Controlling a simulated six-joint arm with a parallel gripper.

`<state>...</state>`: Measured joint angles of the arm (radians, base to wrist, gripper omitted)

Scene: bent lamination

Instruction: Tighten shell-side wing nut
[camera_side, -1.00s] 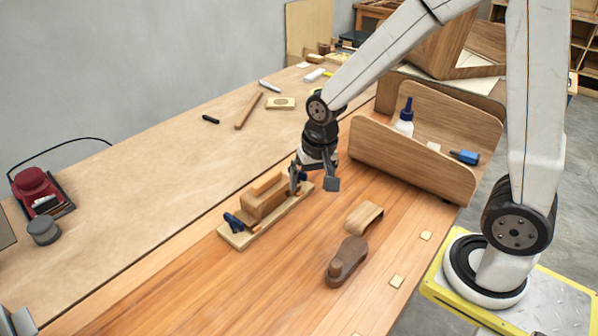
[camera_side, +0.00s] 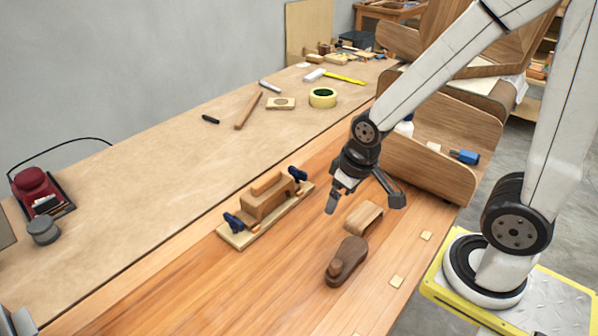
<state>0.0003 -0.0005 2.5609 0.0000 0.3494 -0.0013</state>
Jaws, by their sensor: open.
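The bending fixture (camera_side: 236,238) is a pale wooden base on the orange bench top, with a wooden form block (camera_side: 262,205) on it. A dark blue wing nut (camera_side: 297,173) sits at its far right end and another blue wing nut (camera_side: 233,220) at its near left end. I cannot tell from the view which is the shell-side one. My gripper (camera_side: 364,203) is open and empty, to the right of the fixture, above the bench. It touches neither wing nut. A bent wooden shell piece (camera_side: 364,217) lies just below it.
A dark wooden hand plane (camera_side: 346,262) lies in front of the gripper. A wooden caddy (camera_side: 430,165) with a blue-handled tool (camera_side: 464,157) stands at the right. Small wood squares (camera_side: 397,281) lie near the front edge. Tape (camera_side: 322,97) and a mallet (camera_side: 249,110) lie at the back.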

